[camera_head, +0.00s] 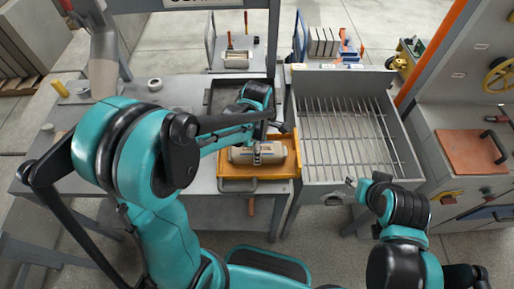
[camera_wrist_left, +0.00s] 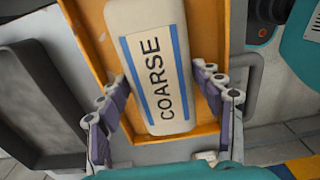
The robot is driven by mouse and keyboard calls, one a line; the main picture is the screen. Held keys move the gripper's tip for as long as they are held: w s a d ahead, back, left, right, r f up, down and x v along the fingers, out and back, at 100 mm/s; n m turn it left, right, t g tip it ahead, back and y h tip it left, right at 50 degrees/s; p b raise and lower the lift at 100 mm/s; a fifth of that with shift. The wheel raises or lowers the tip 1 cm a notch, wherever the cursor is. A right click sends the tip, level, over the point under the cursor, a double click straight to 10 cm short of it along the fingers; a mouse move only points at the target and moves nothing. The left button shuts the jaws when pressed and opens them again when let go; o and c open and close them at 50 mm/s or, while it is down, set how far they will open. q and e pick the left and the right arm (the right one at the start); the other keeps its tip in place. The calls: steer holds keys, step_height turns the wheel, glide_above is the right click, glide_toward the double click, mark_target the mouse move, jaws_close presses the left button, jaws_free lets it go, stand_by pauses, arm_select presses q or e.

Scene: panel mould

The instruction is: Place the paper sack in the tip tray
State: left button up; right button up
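The paper sack (camera_head: 243,154) is cream with blue stripes. It lies flat in a shallow orange-yellow tray (camera_head: 296,166), which I take to be the tip tray. In the left wrist view the sack (camera_wrist_left: 152,30) shows the word COARSE, and the tray's rim (camera_wrist_left: 88,40) runs along its side. My left gripper (camera_head: 257,152) is over the sack. In the left wrist view its fingers (camera_wrist_left: 160,78) are spread on either side of the sack, with small gaps. My right gripper (camera_head: 352,184) is off to the right, by the grated bin; its opening is too small to judge.
A grated metal bin (camera_head: 345,170) stands right of the tray. A grey workbench (camera_head: 190,95) is at left with small items on it. A trolley (camera_head: 255,55) stands behind, bearing another sack (camera_head: 237,60). A control cabinet (camera_head: 460,120) is at far right.

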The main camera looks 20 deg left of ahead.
arm_select(q)
steer(key=shift+o, duration=0.6)
steer(key=shift+r, duration=0.25)
step_height(320, 180, up, 11)
steer(key=p, duration=0.4)
steer(key=s+a+r+m+t, duration=0.2)
steer(key=s+m, duration=0.3)
steer(key=m, duration=0.5)
steer(key=s+a+r+m+t, duration=0.2)
steer(key=s+m+t, duration=0.3)
steer(key=m, duration=0.6)
steer(key=shift+s+a, duration=0.15)
steer(key=shift+a, duration=0.2)
